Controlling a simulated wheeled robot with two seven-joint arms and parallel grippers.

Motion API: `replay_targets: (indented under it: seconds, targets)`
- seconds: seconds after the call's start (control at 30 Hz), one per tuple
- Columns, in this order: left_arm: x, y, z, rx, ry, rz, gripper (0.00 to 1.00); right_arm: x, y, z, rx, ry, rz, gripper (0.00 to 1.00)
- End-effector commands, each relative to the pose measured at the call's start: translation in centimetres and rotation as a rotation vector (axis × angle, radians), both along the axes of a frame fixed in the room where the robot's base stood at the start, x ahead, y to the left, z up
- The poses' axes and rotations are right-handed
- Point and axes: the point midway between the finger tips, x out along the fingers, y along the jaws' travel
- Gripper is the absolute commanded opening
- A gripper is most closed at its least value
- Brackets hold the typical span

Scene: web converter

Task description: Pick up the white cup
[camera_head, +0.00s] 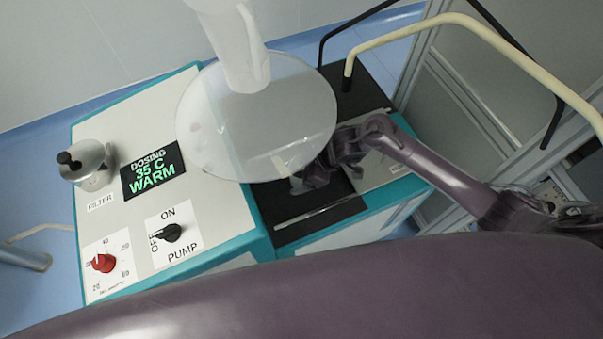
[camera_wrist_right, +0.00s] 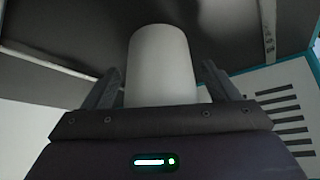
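The white cup (camera_wrist_right: 162,62) shows in the right wrist view as a plain pale cylinder, upright in the picture, between the two fingers of my right gripper (camera_wrist_right: 160,72). The fingers are apart, with a narrow gap visible on each side of the cup. In the head view my right gripper (camera_head: 312,177) is low over the black top of the machine, at the lower right edge of a translucent round disc. The disc covers part of that area, and I cannot clearly make out the cup there. My left gripper is not in view.
The translucent disc (camera_head: 220,110) hangs under a white cylinder (camera_head: 238,45) close to my right gripper. The machine's control panel (camera_head: 120,220) with knobs and a display is at left. A cream rail (camera_head: 470,22) and grey frame stand at right.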

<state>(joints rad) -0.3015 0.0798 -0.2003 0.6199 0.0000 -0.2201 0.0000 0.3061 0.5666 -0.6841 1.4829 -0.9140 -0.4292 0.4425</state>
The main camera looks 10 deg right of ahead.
Motion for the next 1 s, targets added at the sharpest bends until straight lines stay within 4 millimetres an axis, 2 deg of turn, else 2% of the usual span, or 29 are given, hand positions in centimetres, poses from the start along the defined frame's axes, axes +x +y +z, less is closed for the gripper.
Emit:
replay_targets:
  seconds: [0.03,0.3,0.57,0.77,1.0]
  targets:
    - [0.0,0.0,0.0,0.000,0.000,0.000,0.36,0.0,0.0,0.0,0.000,0.000,0.000,0.75]
    - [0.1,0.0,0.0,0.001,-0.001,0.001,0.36,0.0,0.0,0.0,0.000,0.000,0.000,0.40]
    - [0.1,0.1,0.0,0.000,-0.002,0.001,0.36,0.0,0.0,0.1,0.001,-0.001,-0.001,0.39]
    - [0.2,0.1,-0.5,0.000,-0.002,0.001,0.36,0.1,0.0,1.4,0.001,-0.005,0.001,0.39]
    - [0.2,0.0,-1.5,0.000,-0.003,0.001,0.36,-4.2,-2.0,1.1,-0.003,0.003,0.001,0.39]
